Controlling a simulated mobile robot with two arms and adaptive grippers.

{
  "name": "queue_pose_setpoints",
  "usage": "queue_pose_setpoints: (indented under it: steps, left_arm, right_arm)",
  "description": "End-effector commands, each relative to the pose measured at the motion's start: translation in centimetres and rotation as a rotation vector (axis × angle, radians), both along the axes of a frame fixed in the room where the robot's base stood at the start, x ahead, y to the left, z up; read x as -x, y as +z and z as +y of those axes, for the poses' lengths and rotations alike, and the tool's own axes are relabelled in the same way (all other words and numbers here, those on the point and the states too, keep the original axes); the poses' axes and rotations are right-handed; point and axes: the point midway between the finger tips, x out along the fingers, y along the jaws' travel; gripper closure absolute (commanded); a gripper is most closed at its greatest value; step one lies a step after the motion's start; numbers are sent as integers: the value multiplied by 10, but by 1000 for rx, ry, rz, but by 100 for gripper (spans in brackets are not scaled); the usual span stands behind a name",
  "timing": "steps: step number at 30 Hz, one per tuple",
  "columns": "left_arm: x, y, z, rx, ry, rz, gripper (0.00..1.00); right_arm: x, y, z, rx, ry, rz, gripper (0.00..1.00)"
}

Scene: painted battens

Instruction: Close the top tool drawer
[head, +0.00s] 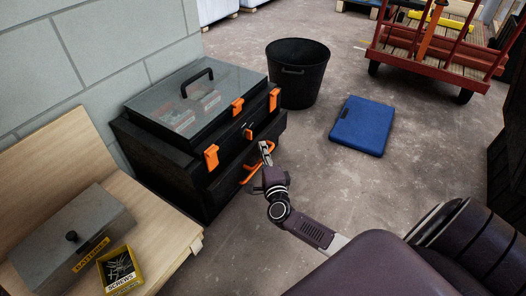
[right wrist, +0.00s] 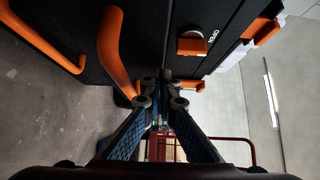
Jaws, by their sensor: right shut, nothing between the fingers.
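The black tool chest (head: 165,160) stands against the block wall in the head view, with a clear lid on top and orange latches. A drawer front with an orange bar handle (head: 258,164) shows below the latches and appears to stand out a little from the chest. My right gripper (head: 265,150) is shut and empty, close to this handle; I cannot tell whether they touch. In the right wrist view, the shut fingertips (right wrist: 163,90) are beside an orange handle (right wrist: 114,50), with a second handle (right wrist: 45,38) further left. My left gripper is not in view.
A wooden bench (head: 160,232) with a grey box (head: 70,235) and a yellow screws box (head: 120,270) is at the left. A black bucket (head: 298,80) stands behind the chest, a blue case (head: 362,125) lies on the floor, and a red cart (head: 430,60) is at the back right.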

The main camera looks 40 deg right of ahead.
Motion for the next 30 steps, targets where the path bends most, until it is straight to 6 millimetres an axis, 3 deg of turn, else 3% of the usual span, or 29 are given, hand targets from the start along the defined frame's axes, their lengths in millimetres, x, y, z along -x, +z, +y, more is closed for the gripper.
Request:
queue_pose_setpoints:
  steps: [10,17,30]
  left_arm:
    - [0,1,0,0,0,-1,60]
    - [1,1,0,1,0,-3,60]
    - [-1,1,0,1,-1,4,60]
  right_arm:
    - [-2,0,1,-2,0,-1,100]
    - [-25,0,11,-4,0,-1,100]
    - [-23,0,12,-3,1,1,100]
